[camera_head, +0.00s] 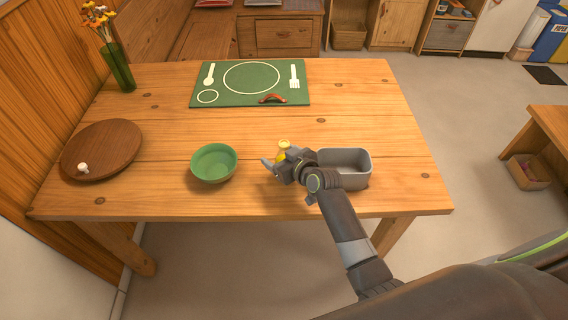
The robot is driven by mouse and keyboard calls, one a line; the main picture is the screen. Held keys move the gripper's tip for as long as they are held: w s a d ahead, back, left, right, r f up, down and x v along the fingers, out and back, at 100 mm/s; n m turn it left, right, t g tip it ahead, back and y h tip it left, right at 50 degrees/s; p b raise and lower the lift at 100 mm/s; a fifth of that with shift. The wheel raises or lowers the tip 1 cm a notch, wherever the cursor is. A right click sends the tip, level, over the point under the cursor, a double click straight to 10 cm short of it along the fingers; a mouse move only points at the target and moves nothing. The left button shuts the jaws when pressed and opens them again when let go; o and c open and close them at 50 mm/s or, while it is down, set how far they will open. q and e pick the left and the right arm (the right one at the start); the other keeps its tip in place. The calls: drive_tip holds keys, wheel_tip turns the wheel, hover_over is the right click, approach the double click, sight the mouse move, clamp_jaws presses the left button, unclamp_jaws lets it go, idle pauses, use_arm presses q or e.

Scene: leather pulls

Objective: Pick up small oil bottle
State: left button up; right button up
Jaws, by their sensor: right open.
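The small oil bottle (284,144) stands on the wooden table, right of the green bowl. Its pale cap and a bit of yellow body show; the rest is hidden behind my right gripper. My right gripper (272,167) is open, with its fingers pointing left, at the near side of the bottle. I cannot tell whether the fingers touch it or are around it. My left gripper is not in view.
A green bowl (213,163) stands left of my gripper. A grey bin (357,178) stands right, partly behind my arm. A round wooden board (103,150) holds a mushroom (83,168). A green placemat (250,83) with a sausage (272,99) and a green vase (118,68) are farther back.

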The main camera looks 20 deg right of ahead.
drive_tip(key=shift+c, duration=0.4)
drive_tip(key=c, duration=1.2)
drive_tip(key=shift+r, duration=0.15)
